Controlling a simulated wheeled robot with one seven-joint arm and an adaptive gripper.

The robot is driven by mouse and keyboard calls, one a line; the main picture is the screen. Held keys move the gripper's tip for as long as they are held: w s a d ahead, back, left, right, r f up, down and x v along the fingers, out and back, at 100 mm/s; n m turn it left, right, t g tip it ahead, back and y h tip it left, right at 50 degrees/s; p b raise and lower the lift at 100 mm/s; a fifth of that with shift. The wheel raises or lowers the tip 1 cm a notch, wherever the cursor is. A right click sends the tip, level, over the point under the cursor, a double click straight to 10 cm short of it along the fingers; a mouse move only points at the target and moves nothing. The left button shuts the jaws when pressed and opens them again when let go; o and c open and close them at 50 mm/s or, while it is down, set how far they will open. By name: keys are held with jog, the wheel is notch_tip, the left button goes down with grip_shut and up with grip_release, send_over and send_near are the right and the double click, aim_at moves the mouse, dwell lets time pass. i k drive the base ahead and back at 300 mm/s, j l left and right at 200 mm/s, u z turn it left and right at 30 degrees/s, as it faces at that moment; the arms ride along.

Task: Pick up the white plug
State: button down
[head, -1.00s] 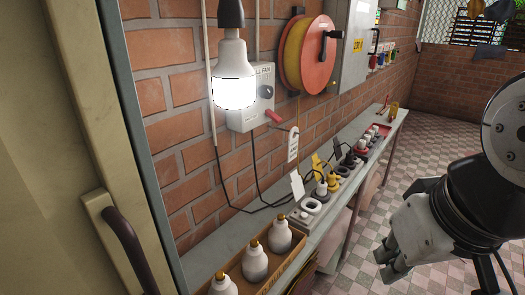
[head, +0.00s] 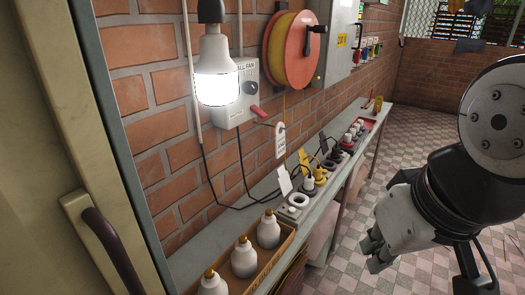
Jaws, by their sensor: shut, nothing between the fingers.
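A small white plug (head: 308,183) appears to stand in a dark round socket in the row on the narrow grey wall shelf. It is small, and its cord is hard to tell apart from the others. More small white plug-like pieces (head: 355,129) stand in a red tray farther along the shelf. I cannot tell which one the task names. My gripper (head: 373,256) hangs at the right over the tiled floor, shut and empty. It is apart from the shelf and the plugs, to their right and lower in the picture.
The shelf (head: 262,188) runs along the brick wall. A lit bulb (head: 216,80) hangs above. A cream door (head: 40,150) stands at left. The checkered floor right of the shelf is clear.

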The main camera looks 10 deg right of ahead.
aim_at(308, 186)
jog(key=i+l+u, duration=0.45)
jog(key=l, duration=0.25)
jog(key=i+l+u, duration=0.2)
jog(key=l, duration=0.15)
jog(key=l+u, duration=0.25)
jog(key=l, duration=0.15)
jog(key=i, duration=0.05)
